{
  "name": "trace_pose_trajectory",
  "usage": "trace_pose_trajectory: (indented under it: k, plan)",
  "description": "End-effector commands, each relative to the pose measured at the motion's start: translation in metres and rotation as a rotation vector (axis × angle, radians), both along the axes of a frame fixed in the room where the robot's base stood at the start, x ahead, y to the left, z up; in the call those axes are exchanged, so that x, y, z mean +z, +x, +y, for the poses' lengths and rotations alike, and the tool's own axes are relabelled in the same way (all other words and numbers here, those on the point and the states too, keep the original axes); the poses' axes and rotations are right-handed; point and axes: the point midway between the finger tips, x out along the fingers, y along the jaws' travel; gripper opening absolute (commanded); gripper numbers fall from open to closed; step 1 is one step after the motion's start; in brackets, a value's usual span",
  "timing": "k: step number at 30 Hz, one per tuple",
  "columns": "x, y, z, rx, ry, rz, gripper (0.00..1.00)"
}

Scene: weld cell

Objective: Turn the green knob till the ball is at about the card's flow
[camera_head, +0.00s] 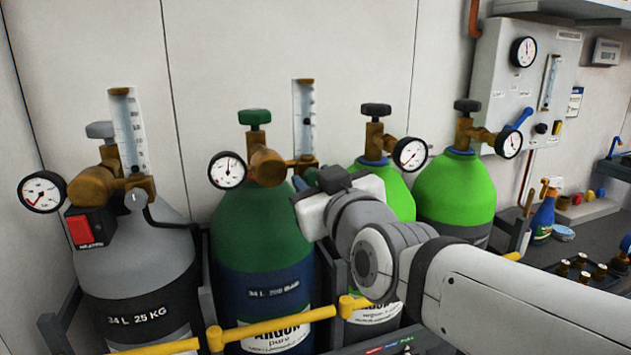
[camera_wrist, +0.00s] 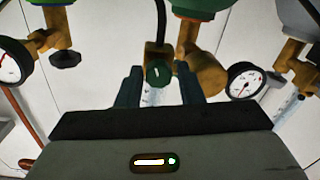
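A small dark green knob (camera_wrist: 159,73) sits on the brass regulator of the dark green cylinder in the wrist view, which looks upside down. My gripper (camera_wrist: 160,82) is open, with one dark finger on each side of the knob. A narrow gap seems to show beside it; contact is unclear. In the head view my gripper (camera_head: 302,182) is mostly hidden by my wrist, at the regulator below the clear flow tube (camera_head: 304,117).
A larger green valve knob (camera_head: 254,117) tops the dark green cylinder (camera_head: 237,220). A gauge (camera_head: 227,170) is left of the regulator. A grey cylinder (camera_head: 130,255) and two bright green ones stand alongside. A yellow bar (camera_head: 265,329) crosses in front.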

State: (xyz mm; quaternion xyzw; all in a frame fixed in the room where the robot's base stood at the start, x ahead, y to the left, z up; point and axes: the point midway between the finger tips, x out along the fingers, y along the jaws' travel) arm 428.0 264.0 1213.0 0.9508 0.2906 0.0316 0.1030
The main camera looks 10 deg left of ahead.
Motion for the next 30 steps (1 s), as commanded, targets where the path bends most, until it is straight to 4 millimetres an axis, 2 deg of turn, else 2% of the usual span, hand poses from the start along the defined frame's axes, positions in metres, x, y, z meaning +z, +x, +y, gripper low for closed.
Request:
trace_pose_trajectory:
  k: [3,14,22,30]
  plan:
    - [0.0000,0.0000,-0.0002,0.000,0.000,0.000,0.32]
    - [-0.0003,-0.0001,-0.0004,0.000,-0.001,0.001,0.03]
    - [-0.0060,0.0004,-0.0006,-0.002,0.108,0.066,0.02]
    - [-0.0022,0.0005,-0.0006,-0.002,0.248,0.156,0.02]
